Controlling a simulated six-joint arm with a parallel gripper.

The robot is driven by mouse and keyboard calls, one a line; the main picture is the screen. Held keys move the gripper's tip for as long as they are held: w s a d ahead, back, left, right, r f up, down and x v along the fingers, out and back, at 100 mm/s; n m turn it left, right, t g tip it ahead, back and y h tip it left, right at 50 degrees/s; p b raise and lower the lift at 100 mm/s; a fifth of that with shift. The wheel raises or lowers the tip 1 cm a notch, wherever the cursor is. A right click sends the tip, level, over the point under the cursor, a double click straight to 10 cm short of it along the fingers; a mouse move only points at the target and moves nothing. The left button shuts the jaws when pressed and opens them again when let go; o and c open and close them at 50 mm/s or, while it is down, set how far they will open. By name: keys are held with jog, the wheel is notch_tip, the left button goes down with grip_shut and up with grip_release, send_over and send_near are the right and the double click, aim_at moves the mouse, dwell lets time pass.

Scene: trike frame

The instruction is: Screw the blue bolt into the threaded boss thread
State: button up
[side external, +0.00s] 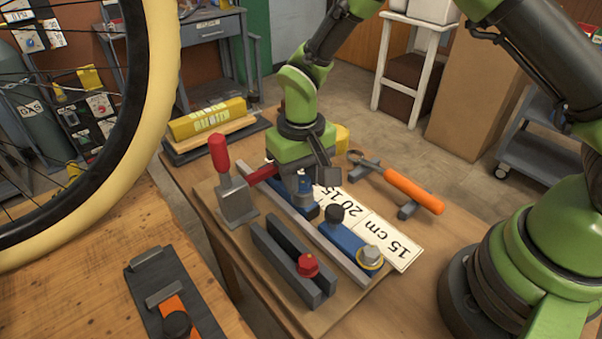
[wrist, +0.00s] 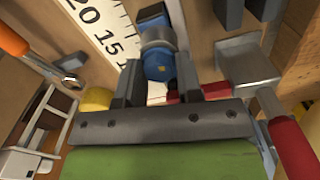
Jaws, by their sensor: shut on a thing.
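My gripper (side external: 307,176) points down over the near work board and is shut on the blue bolt (side external: 303,184). In the wrist view the blue bolt (wrist: 158,66) sits between the two grey fingers of my gripper (wrist: 158,82). Right below the bolt is a grey cylindrical boss (side external: 303,201) on the blue bar; it also shows in the wrist view (wrist: 157,37). The bolt looks upright and in line with the boss. How deep its shank sits in the thread is hidden.
A toggle clamp (side external: 238,200) with a red handle stands close left of my gripper. A red knob (side external: 308,265) is in front; an orange-handled tool (side external: 412,190) lies right.

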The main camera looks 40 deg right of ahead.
jog(key=shift+m, duration=0.8)
jog(key=shift+d+m, duration=0.1)
jog(key=shift+m, duration=0.8)
jog(key=shift+m, duration=0.8)
jog(key=shift+m, duration=0.9)
jog(key=shift+s+m, duration=0.1)
jog(key=shift+m, duration=0.8)
